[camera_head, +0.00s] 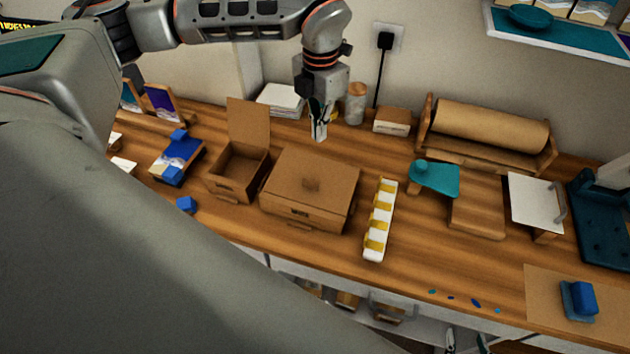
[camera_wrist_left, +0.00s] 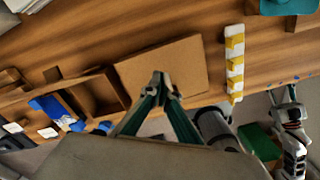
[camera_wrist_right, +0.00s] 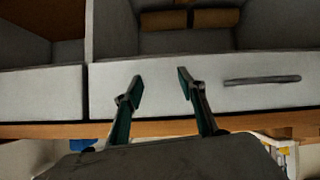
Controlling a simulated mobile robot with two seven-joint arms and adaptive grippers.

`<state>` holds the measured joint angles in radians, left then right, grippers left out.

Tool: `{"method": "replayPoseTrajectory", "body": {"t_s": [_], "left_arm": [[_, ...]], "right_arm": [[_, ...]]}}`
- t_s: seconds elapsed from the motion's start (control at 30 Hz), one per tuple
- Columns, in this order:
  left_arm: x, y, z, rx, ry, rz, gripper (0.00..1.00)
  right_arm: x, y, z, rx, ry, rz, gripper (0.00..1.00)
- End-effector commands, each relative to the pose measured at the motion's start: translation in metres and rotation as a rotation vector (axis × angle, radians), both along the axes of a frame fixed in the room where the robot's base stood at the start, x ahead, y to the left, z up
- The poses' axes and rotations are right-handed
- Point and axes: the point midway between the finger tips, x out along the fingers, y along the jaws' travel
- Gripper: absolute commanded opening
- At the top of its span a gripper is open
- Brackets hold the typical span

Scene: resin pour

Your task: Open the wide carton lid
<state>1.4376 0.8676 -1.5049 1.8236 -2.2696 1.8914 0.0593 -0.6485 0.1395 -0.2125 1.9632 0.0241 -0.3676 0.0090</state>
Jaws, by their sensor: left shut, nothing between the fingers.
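The wide brown carton (camera_head: 310,185) sits on the wooden bench with its lid lying flat and closed. A dark smudge, perhaps a shadow, shows on the lid. My left gripper (camera_head: 319,135) points down above the bench behind the carton, shut and empty. In the left wrist view its fingertips (camera_wrist_left: 160,76) overlap the carton lid (camera_wrist_left: 185,62); contact cannot be told. My right gripper (camera_wrist_right: 158,80) is open and empty, low in front of a light drawer front with a grey handle. Its fingertips also show at the bottom of the head view (camera_head: 465,341).
A smaller carton (camera_head: 232,180) with its lid upright stands directly left. A white rack with yellow pieces (camera_head: 378,222) stands close on the right. A jar (camera_head: 355,103), a small box (camera_head: 392,121) and a paper roll (camera_head: 490,130) are behind. Bare bench lies in front.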

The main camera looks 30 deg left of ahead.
Motion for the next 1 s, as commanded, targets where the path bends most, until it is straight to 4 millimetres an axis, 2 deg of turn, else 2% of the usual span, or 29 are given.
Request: {"method": "replayPoseTrajectory", "body": {"t_s": [1.0], "left_arm": [[0.044, 0.011, 0.002, 0.0, 0.0, 0.0, 0.0]], "right_arm": [[0.0, 0.0, 0.012, 0.001, 0.0, -0.001, 0.4]]}}
